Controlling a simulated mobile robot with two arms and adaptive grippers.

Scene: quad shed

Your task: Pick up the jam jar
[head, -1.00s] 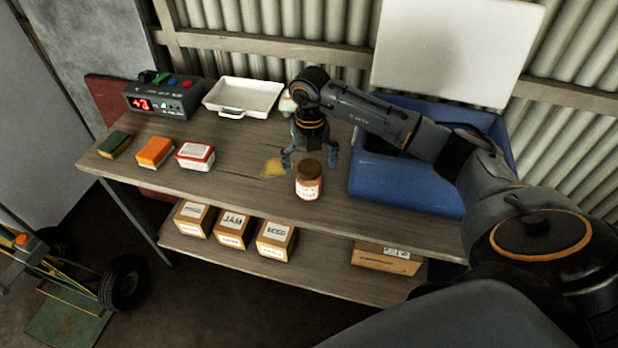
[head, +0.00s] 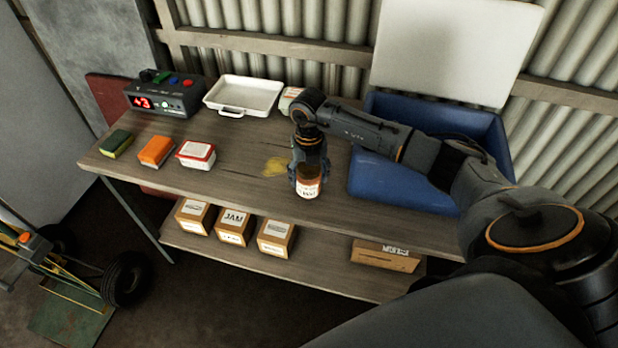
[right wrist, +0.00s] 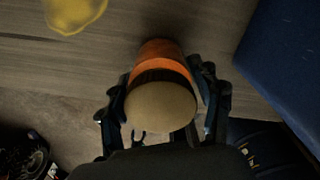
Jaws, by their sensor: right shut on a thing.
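The jam jar (head: 309,186) has a dark lid, reddish contents and a white label. It stands upright on the wooden bench near its front edge, as far as I can tell. My right gripper (head: 308,174) is at the jar, with its fingers closed around the jar's sides. In the right wrist view the jar (right wrist: 160,100) sits between the two fingers (right wrist: 163,112), its pale round lid top facing the camera. My left gripper does not show.
A yellow spill (head: 276,167) lies left of the jar. A blue bin (head: 400,185) stands close on the right. A white tray (head: 243,95), a red-and-white box (head: 196,155), an orange block (head: 156,151), a sponge (head: 116,143) and a digital display unit (head: 165,97) are further left.

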